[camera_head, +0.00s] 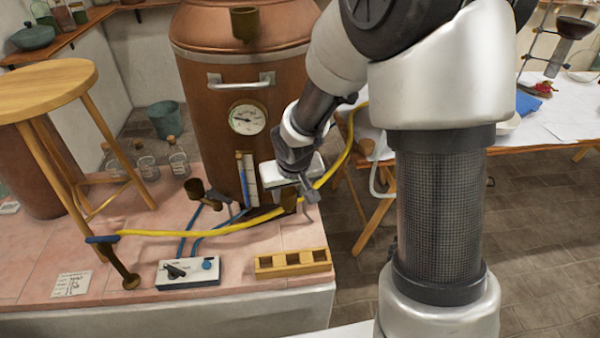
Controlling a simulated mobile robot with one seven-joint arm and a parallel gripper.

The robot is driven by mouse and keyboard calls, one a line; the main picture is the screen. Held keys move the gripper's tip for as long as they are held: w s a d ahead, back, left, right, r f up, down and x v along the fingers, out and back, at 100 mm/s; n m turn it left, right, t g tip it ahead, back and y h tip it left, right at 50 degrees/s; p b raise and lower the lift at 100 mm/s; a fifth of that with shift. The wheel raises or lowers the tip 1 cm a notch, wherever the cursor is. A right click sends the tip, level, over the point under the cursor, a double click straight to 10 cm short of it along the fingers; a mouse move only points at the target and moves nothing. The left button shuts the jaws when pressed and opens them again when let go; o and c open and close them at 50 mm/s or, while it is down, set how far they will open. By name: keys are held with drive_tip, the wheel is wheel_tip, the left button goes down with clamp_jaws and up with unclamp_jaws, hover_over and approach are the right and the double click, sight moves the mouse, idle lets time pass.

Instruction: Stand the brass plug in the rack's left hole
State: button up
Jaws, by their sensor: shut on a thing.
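My gripper (300,194) is above the right part of the pink tiled ledge, in front of the copper still. It is shut on a small brown-brass cylinder, the brass plug (289,200), seen at its fingers. The fingers partly hide the plug, and its lower end is hard to make out against the yellow hose. The wooden rack (292,262) lies near the ledge's front right edge, nearer the camera than my gripper and below it in the picture. Its top shows several square openings in a row, and I see no plug in them.
A yellow hose (220,231) runs across the ledge behind the rack and up past my gripper. A white control box (188,273) stands left of the rack. A stool (50,78) and glass jars are at left. The copper still (212,90) stands behind.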

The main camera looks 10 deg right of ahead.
drive_tip(key=a+f+n+b, duration=0.1)
drive_tip(key=a+f+b, duration=0.35)
drive_tip(key=f, duration=0.45)
drive_tip(key=a+f+n+b, duration=0.1)
drive_tip(key=a+f+b, duration=0.2)
drive_tip(key=f+b, duration=0.45)
drive_tip(key=b, duration=0.3)
approach(266, 256)
drive_tip(key=shift+w+a+f+y, duration=0.1)
drive_tip(key=shift+w+a+y, duration=0.05)
drive_tip(key=shift+w+y, duration=0.3)
drive_tip(key=shift+f+b, duration=0.8)
drive_tip(key=shift+f, duration=0.1)
idle(0.5)
drive_tip(key=shift+f, duration=1.25)
idle(2.7)
